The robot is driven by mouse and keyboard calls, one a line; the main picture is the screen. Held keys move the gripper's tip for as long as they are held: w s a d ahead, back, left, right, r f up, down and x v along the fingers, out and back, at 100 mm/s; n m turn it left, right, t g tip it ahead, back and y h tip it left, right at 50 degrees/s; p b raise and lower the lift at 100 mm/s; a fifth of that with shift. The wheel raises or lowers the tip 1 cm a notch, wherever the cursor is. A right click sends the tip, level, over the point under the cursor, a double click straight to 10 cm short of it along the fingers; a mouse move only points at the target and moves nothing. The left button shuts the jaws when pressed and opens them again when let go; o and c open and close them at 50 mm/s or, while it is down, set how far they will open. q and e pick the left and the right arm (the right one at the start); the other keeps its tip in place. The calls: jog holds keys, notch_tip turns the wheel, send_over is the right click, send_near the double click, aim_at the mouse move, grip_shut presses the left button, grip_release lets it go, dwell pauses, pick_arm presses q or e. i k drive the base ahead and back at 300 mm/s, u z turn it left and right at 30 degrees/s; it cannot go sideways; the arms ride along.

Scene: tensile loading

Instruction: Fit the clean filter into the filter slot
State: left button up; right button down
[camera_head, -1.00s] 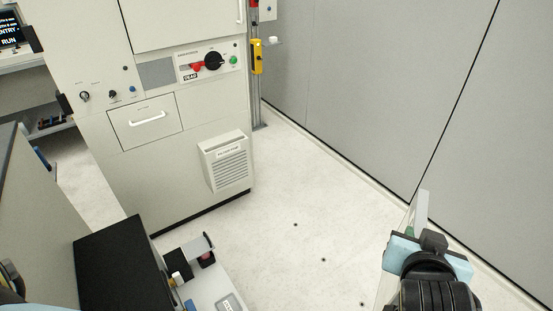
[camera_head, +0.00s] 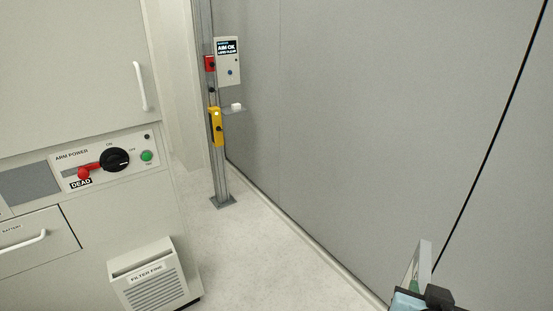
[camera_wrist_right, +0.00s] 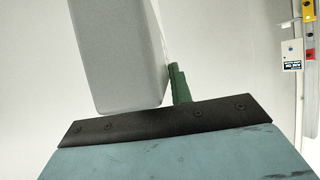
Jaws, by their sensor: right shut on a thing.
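The filter housing (camera_head: 158,283), labelled FILTER FINE, is a white louvred box low on the cabinet front, with a dark slot along its top edge (camera_head: 141,262). My right gripper (camera_head: 418,294) is at the bottom right of the head view, far right of the housing and apart from it. It is shut on the clean filter (camera_head: 418,266), a thin pale panel standing upright with a green part. In the right wrist view the filter (camera_wrist_right: 115,55) is a light grey slab beyond the gripper's dark jaw edge (camera_wrist_right: 165,122). My left gripper is out of view.
A post (camera_head: 222,180) with a yellow device (camera_head: 216,127) stands by the grey wall (camera_head: 370,120). Clear floor lies between.

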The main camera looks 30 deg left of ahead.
aim_at(153, 287)
jog(key=i, duration=1.75)
jog(key=u, duration=1.2)
jog(key=i, duration=1.05)
jog(key=u, duration=3.1)
jog(key=i, duration=0.5)
jog(key=u, duration=0.1)
